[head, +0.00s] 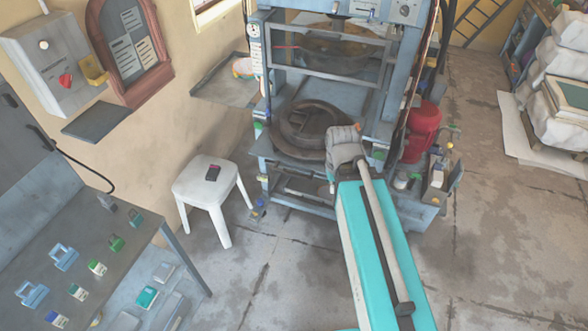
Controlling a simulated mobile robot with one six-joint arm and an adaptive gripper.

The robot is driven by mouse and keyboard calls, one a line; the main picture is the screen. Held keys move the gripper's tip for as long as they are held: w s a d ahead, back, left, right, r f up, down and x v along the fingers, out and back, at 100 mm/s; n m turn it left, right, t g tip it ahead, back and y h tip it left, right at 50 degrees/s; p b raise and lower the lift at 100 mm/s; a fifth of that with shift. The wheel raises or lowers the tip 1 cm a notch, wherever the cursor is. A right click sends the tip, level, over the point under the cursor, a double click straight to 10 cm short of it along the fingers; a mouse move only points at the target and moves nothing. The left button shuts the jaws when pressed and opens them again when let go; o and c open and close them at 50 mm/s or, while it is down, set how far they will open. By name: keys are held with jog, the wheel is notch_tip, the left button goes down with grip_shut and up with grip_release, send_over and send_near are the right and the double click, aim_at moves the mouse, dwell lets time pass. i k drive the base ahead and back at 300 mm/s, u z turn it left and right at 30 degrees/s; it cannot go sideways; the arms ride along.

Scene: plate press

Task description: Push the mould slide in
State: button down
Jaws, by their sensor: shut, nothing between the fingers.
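The mould (296,122) is a heavy dark round ring on the low front shelf of the blue-grey plate press (381,104). It stands out in front of the press columns, under the upper plates. My gripper (340,146) is at the ring's right front side, at the end of my teal arm. It is shut with nothing held. My gripper and wrist hide the ring's right edge, and I cannot tell whether they touch it. The slide under the ring is mostly hidden.
A red motor (421,131) is on the press's right side. A white stool (208,187) with a small dark device stands left of the press. A workbench (130,235) with several padlocks is at the lower left. White sacks (560,55) are stacked at right. The floor between is clear.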

aim_at(295, 137)
jog(key=u, duration=0.2)
jog(key=i, duration=1)
jog(key=z, duration=0.05)
